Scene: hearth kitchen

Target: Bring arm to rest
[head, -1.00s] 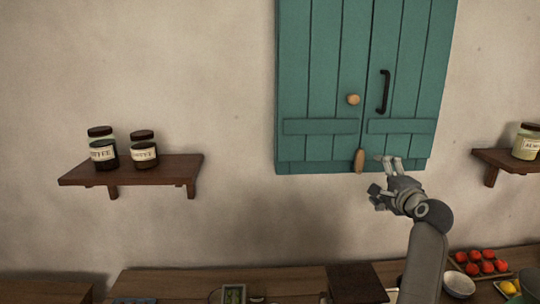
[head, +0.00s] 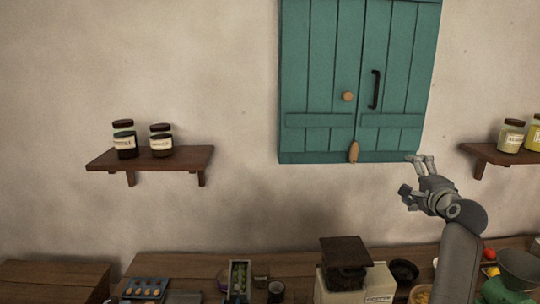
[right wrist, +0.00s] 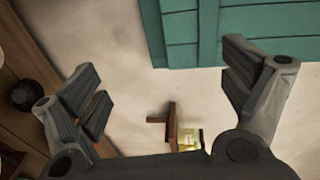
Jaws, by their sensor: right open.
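My right gripper (head: 414,178) is raised in front of the wall, just right of and below the lower right corner of the teal cupboard (head: 322,75). Its fingers are spread and nothing is between them. The cupboard doors are shut, with a round knob (head: 348,96), a black handle (head: 375,90) and a wooden toggle (head: 353,151). My left gripper is not in view.
A left shelf (head: 150,158) holds two dark jars, and a right shelf (head: 490,151) holds pale jars. The counter below bears a dark-topped box (head: 345,262), a tray of eggs (head: 147,289), a black bowl (head: 404,271) and a green scale (head: 508,285). Wall space left of my arm is free.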

